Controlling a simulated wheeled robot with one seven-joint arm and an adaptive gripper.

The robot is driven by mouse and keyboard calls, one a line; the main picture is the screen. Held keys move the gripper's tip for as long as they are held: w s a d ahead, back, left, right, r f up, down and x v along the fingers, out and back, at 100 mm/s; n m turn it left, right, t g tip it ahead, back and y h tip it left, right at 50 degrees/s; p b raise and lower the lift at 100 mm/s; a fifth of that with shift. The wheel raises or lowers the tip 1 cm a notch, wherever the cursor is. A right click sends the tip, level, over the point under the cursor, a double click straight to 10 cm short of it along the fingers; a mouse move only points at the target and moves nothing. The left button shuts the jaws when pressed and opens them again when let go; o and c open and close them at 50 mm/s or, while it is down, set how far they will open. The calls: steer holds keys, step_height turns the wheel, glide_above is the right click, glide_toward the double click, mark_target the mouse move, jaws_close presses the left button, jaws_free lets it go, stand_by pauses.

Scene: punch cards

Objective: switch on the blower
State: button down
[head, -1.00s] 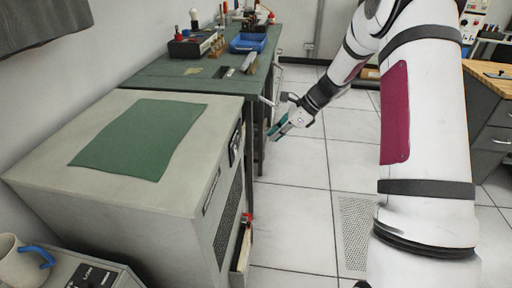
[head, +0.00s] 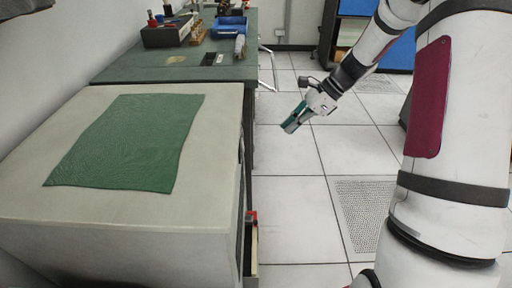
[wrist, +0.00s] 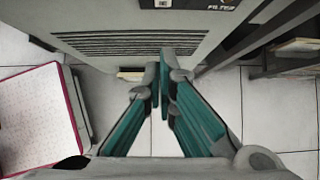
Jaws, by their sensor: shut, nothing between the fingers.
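A pale grey cabinet (head: 215,215) stands at the left in the head view, seen mostly from above; its front is hardly visible from here. The wrist view shows a grey cabinet face (wrist: 90,22) with dark slots and a black panel (wrist: 222,4) lettered "FILTER" at the top edge, partly cut off. I cannot make out a blower switch. My gripper (head: 290,126) is in the air over the floor, right of the cabinet and apart from it. Its teal fingers (wrist: 163,72) are shut and empty, pointing toward the slotted face.
A green cloth (head: 130,140) lies on the cabinet top. Behind is a green bench (head: 130,70) with a blue tray (head: 230,25) and tools. A red-tipped part (head: 251,216) sticks out at the cabinet's right side.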

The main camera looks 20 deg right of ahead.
mark_target(243, 145)
steer(key=shift+f, duration=0.1)
steer(key=a+r+b+x, duration=0.1)
steer(key=x, duration=0.5)
steer(key=a+r+b+x, duration=0.1)
steer(key=b+x, duration=0.1)
steer(key=x, duration=0.4)
steer(key=shift+w+a+f, duration=0.35)
steer(key=shift+w, duration=0.1)
steer(key=shift+w+a+f, duration=0.1)
steer(key=shift+a+f, duration=0.1)
steer(key=shift+a, duration=0.15)
steer(key=shift+r, duration=0.1)
